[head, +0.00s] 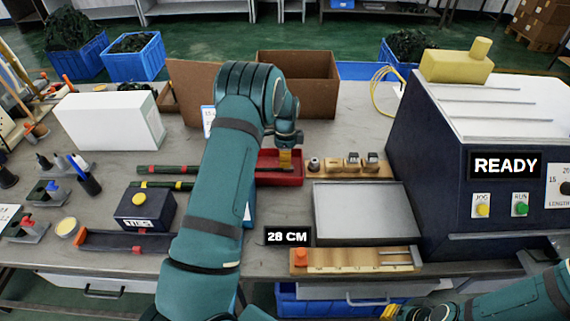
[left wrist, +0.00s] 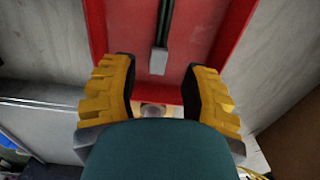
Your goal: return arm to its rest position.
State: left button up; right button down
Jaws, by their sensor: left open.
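My left arm reaches up the middle of the head view. Its gripper (head: 285,158) hangs over the red tray (head: 292,180), with only a little yellow of the fingers showing. In the left wrist view the two yellow fingers of this gripper (left wrist: 161,95) stand apart with nothing between them. Beyond them is the red tray (left wrist: 210,72), with a dark rod or cable ending in a grey piece (left wrist: 159,62) inside it. My right arm lies at the bottom right of the head view; yellow parts of its gripper (head: 389,312) show at the lower edge, their opening unclear.
A dark machine (head: 425,170) reading READY stands at right. A grey plate (head: 365,213) and wooden gauge (head: 345,262) lie in front, a wooden holder (head: 350,168) behind. An open cardboard box (head: 308,85) stands behind my left arm, a white box (head: 108,121) at left.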

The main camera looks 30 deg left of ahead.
pick_arm(q)
notch_tip(320, 180, up, 8)
